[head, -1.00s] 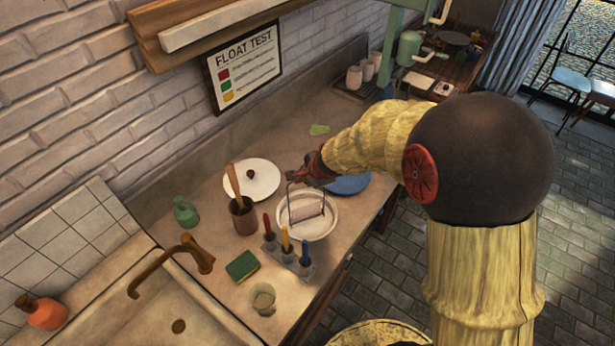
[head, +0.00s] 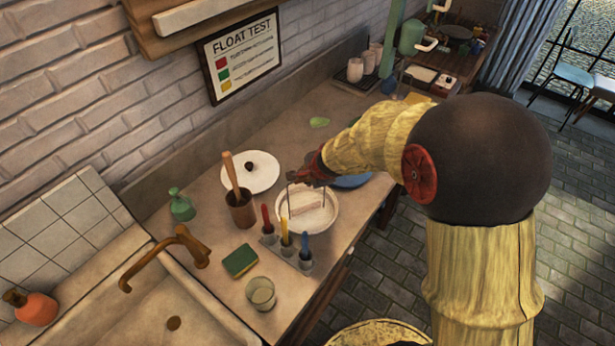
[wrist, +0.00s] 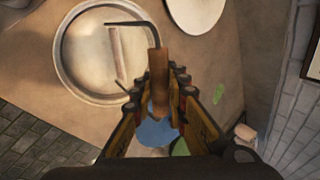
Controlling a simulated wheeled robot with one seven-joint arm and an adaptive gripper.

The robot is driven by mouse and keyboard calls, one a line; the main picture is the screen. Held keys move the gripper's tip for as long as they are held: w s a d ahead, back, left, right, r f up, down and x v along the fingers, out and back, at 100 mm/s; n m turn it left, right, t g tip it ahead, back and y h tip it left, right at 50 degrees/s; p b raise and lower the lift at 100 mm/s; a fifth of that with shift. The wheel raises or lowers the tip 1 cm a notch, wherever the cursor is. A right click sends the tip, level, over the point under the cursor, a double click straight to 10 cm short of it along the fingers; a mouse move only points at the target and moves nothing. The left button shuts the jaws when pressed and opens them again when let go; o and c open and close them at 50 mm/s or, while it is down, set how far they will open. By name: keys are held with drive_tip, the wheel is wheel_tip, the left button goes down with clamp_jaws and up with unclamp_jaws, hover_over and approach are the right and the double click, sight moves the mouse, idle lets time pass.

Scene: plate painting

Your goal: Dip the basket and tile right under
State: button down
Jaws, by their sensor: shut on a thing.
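My gripper (head: 314,172) is shut on the handle of a thin dark wire basket (head: 289,198) above a round white basin. The wrist view shows the brown handle (wrist: 158,80) between the fingers and the bent wire (wrist: 130,23) reaching over the basin (wrist: 70,70). The pale tile (head: 307,207) lies with the basket inside the basin rim (head: 335,222); from above it looks like a narrow pale bar (wrist: 118,50). Whether liquid covers the tile fully, I cannot tell.
Red, yellow and blue-handled tools (head: 286,238) stand in a rack just in front of the basin. A blue dish (head: 354,181) sits behind my gripper.

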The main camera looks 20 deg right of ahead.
drive_tip(key=shift+f+b, duration=2.4)
drive_tip(key=shift+f, duration=0.45)
drive_tip(key=shift+r, duration=0.1)
idle(1.5)
drive_tip(key=shift+r+p, duration=7.35)
drive_tip(key=shift+r, duration=0.35)
